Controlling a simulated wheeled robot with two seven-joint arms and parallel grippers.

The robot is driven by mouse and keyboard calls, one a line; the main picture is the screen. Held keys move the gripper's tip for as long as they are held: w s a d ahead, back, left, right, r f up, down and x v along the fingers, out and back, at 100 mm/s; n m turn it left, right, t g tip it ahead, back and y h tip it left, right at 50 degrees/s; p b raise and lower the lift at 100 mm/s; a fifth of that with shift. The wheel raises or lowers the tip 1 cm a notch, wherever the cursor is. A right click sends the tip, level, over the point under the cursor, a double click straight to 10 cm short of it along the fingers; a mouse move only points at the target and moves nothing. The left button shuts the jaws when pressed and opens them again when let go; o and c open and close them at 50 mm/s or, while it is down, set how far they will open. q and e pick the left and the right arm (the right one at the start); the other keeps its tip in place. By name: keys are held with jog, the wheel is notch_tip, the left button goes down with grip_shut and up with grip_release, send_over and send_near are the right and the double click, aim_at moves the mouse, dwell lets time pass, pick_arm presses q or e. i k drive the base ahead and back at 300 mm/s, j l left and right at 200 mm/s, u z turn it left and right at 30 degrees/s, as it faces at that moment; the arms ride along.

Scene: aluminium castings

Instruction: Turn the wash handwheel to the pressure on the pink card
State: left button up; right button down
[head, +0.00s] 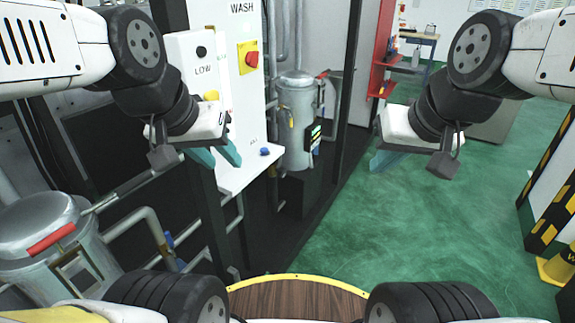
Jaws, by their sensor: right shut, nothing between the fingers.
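A white panel marked WASH (243,40) stands at the upper left of centre, with a red knob on a yellow plate (249,58). A small blue knob (264,152) sits low beside the panel; I cannot tell if it is the wash handwheel. I see no pink card. My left gripper (217,156) is in front of the panel's lower part, left of the blue knob, its two teal fingers apart and empty. My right gripper (379,162) is shut and empty over the green floor, well right of the panel.
A grey metal tank (297,115) with pipes and a small green-lit display (315,131) stands behind the panel. Another tank with a red handle (50,240) is at lower left. A dark post (348,90) rises right of centre. Green floor (420,230) is free at right.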

aim_at(282, 171)
jog(key=i+l+u, duration=0.1)
jog(key=l, duration=0.3)
jog(key=i+l+u, duration=0.15)
jog(key=l, duration=0.3)
jog(key=i+l+u, duration=0.1)
jog(key=i+l, duration=0.15)
jog(key=l, duration=0.15)
jog(key=i+l+u, duration=0.1)
jog(key=l, duration=0.35)
jog(key=i+l+u, duration=0.1)
jog(key=l, duration=0.35)
jog(key=i+l+z, duration=0.1)
jog(key=i+l, duration=0.5)
